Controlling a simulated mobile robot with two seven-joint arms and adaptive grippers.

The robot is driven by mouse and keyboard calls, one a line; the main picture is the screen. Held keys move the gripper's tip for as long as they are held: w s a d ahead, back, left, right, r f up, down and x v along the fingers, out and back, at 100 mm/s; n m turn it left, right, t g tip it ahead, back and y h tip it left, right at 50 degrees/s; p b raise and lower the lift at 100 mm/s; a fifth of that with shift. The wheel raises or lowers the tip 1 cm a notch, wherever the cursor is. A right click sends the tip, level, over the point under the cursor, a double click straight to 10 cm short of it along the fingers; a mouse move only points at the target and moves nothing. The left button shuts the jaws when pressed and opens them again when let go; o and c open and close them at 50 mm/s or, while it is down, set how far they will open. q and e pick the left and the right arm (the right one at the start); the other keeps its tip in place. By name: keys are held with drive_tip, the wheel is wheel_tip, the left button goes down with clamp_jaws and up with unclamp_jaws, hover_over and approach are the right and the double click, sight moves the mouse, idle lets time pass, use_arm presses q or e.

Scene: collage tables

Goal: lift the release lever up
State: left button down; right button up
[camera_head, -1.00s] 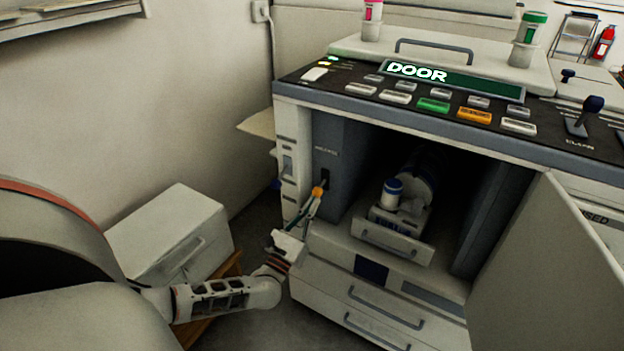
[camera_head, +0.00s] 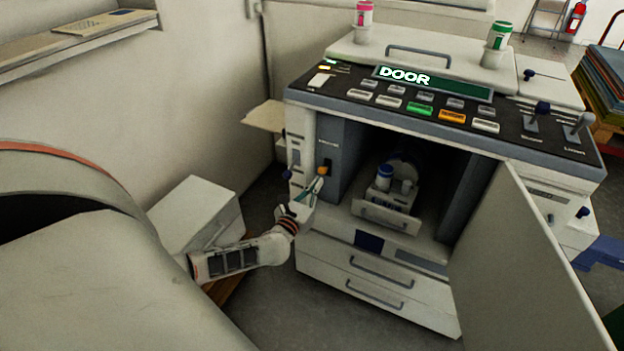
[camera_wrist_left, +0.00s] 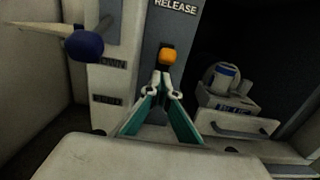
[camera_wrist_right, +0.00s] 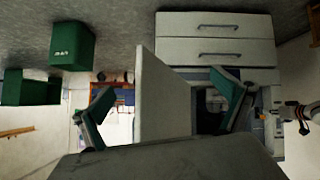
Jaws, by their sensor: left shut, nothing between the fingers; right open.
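The release lever has an orange knob (camera_head: 322,170) and sits on the grey panel left of the open bay, below the RELEASE label. In the left wrist view the knob (camera_wrist_left: 168,56) is just beyond my left fingertips, below the label. My left gripper (camera_head: 315,184) is shut and empty, its tips close under the knob; I cannot tell whether they touch it. The lever's shaft is mostly hidden behind the knob and fingers. My right gripper (camera_wrist_right: 162,84) is open and empty, away from the lever, with the machine door in its upside-down view.
The machine door (camera_head: 525,260) stands open at the right. A tray unit with a blue-capped container (camera_head: 384,177) is inside the bay. A dark blue knob (camera_wrist_left: 84,44) juts out left of the panel.

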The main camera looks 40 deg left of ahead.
use_arm(q)
drive_tip(key=v, duration=1.2)
drive_tip(key=shift+r, duration=0.15)
